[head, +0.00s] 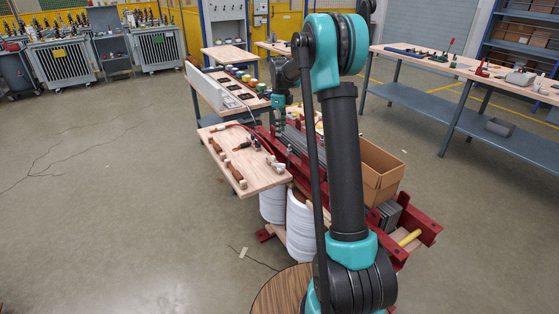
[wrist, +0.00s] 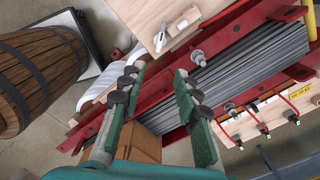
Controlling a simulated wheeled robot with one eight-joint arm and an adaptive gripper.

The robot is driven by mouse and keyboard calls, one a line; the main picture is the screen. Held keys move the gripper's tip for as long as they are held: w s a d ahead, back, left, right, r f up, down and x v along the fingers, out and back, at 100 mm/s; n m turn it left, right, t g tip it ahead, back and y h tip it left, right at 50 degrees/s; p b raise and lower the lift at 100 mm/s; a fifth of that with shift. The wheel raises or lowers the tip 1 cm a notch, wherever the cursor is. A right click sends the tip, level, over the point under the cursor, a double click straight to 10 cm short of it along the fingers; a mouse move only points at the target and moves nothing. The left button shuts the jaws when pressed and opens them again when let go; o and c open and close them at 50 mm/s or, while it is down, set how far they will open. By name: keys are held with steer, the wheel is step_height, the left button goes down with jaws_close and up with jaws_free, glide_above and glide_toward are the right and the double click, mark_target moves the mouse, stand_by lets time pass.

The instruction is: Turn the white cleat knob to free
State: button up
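A small white fitting (wrist: 184,24), which may be the white cleat knob, sits on the light wooden board (wrist: 150,12) at the top of the wrist view. A small dark-and-white piece lies just left of it. In the head view, small light and dark fittings (head: 277,166) sit near the right end of the wooden board (head: 255,183); which one is the knob I cannot tell. My gripper (wrist: 159,74) is open, with nothing between its fingers. It hangs over the red frame and grey laminated core, apart from the white fitting. In the head view my arm partly hides it.
The red frame (wrist: 235,42) clamps the grey laminated core (wrist: 245,70), with bolts standing up from it. A wooden barrel (wrist: 40,75) is at the left, and a cardboard box (head: 378,172) stands right of the core. Benches stand behind; floor at left is clear.

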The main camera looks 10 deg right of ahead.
mark_target(280, 164)
step_height(280, 164, down, 17)
steer(key=shift+f, duration=0.15)
stand_by(0.5)
jaws_close()
